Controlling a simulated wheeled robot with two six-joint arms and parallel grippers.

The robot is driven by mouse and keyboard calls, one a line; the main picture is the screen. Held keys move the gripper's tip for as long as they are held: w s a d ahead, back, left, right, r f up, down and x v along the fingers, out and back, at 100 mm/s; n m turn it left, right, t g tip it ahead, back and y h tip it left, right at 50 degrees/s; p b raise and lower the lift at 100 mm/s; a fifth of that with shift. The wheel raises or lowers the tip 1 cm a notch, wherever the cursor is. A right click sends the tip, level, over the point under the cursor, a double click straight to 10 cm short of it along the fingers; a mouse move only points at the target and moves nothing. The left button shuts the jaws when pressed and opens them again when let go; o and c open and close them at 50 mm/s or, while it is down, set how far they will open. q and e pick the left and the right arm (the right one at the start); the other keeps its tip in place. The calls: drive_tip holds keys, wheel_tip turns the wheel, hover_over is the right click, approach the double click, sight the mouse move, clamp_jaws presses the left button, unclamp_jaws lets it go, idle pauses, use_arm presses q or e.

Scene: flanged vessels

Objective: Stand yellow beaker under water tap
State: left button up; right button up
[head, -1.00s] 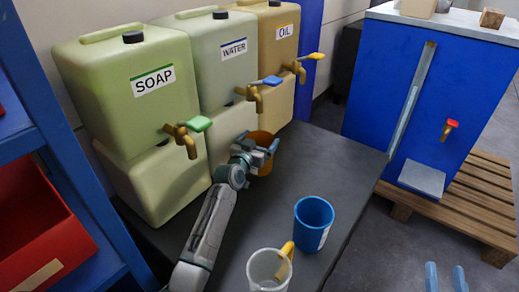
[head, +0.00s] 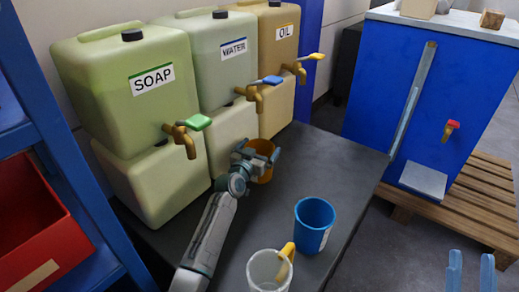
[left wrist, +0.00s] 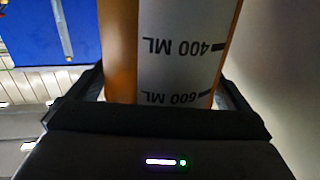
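The yellow beaker (head: 263,172), orange-yellow in the picture, is upright in front of the lower water container, just below the water tap (head: 256,97) with its blue handle. My left gripper (head: 259,158) is shut on it from the near left side. In the left wrist view the beaker (left wrist: 121,50) fills the space between the fingers, its white scale label upside down. I cannot tell whether its base touches the bench.
A blue beaker (head: 314,228) and a clear beaker with a yellow handle (head: 265,270) stand on the dark bench (head: 335,160). Soap tap (head: 184,137) and oil tap (head: 297,70) flank the water tap. A blue tank (head: 420,100) stands on a pallet at right.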

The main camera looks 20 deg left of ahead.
use_arm(q)
drive_tip(key=shift+r, duration=0.15)
drive_tip(key=s+r+p, duration=0.1)
drive_tip(key=s+r, duration=0.1)
drive_tip(key=s, duration=1.7)
drive_tip(key=s+a+r+n+y+p, duration=0.1)
drive_tip(key=s+r, duration=0.1)
drive_tip(key=s, duration=1.7)
drive_tip(key=shift+s+a+r+n+t+y, duration=0.15)
drive_tip(key=shift+s+r+n+t+y, duration=0.05)
drive_tip(key=shift+s+n+t+y, duration=0.1)
use_arm(e)
wheel_tip(320, 180, down, 11)
drive_tip(key=m+g+h, duration=0.1)
drive_tip(key=g, duration=0.6)
drive_tip(key=shift+w+a, duration=0.15)
drive_tip(key=shift+w, duration=0.2)
